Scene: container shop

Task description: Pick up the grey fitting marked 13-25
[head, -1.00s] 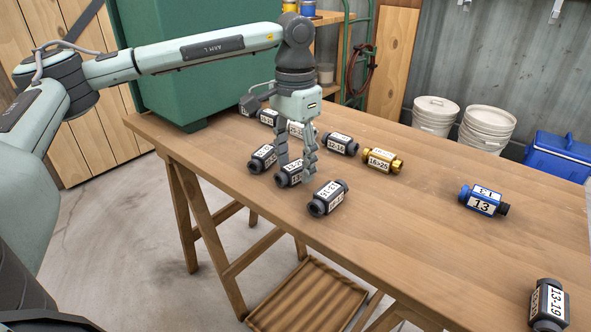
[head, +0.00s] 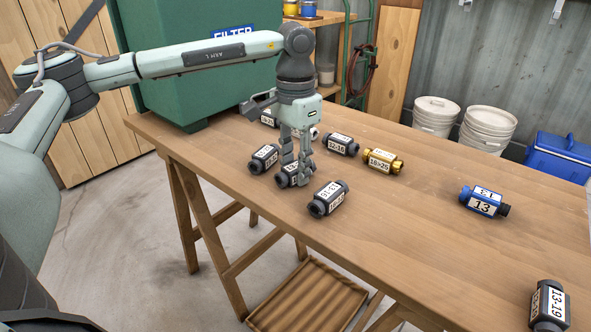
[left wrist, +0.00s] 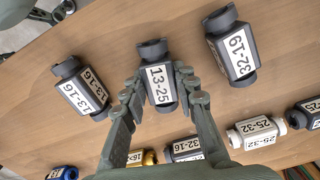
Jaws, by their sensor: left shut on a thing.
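The grey fitting marked 13-25 (left wrist: 157,82) lies between the fingers of my left gripper (left wrist: 158,93) in the left wrist view, its label readable. In the head view the same fitting (head: 287,178) sits on the table, partly hidden by the fingers. My left gripper (head: 297,178) is shut on it, one finger on each side. The fitting appears to rest on the wooden table still.
Close by on the table (head: 420,240) lie grey fittings marked 32-19 (left wrist: 231,50) and 13-16 (left wrist: 80,90). A brass fitting (head: 380,161), a white one (left wrist: 254,132) and a blue one (head: 484,202) lie further off. A green box (head: 200,80) stands behind. The table's front middle is clear.

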